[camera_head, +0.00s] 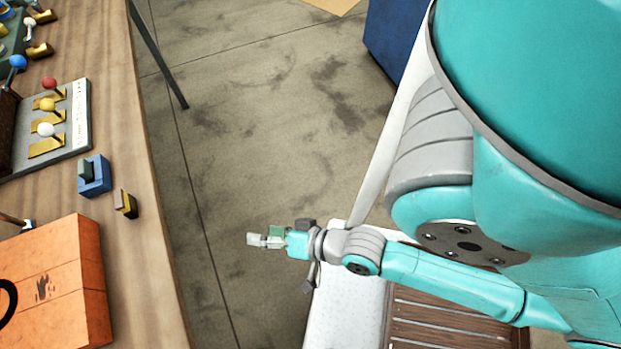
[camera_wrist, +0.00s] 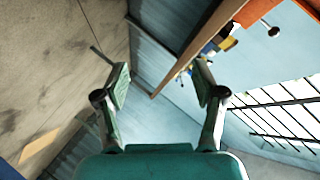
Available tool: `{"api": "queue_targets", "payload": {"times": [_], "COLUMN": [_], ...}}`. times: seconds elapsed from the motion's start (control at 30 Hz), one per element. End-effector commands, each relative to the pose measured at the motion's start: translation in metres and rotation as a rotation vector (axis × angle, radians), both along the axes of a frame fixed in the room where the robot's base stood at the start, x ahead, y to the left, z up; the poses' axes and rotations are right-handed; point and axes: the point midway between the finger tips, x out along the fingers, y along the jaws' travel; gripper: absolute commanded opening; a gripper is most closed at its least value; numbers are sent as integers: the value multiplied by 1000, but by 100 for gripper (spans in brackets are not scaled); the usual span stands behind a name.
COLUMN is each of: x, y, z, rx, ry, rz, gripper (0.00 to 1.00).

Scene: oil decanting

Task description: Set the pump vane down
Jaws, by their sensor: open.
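My gripper (camera_head: 258,240) is out over the floor, to the right of the wooden table. In the wrist view my gripper (camera_wrist: 162,72) is open, with nothing between its fingers. A blue block (camera_head: 94,177) with a grey-green upright piece (camera_head: 85,170) in or against it stands on the table near its right edge. I cannot tell for sure which piece is the pump vane. The gripper touches neither and is well apart from both.
The wooden table (camera_head: 135,130) fills the left side. A panel (camera_head: 78,138) with red, yellow and white knobs stands on it. An orange box (camera_head: 60,285) is at the table's near end. The concrete floor (camera_head: 280,110) between table and robot is clear. A blue container (camera_head: 392,38) stands behind.

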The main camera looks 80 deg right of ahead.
Motion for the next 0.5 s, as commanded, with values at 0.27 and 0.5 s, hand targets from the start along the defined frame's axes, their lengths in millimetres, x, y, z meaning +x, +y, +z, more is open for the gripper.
{"api": "queue_targets", "payload": {"times": [0.27, 0.5], "x": [-77, -105], "y": [9, 15], "z": [36, 61], "rx": [-622, -907], "ry": [-51, -104], "rz": [253, 376], "gripper": [69, 69]}}
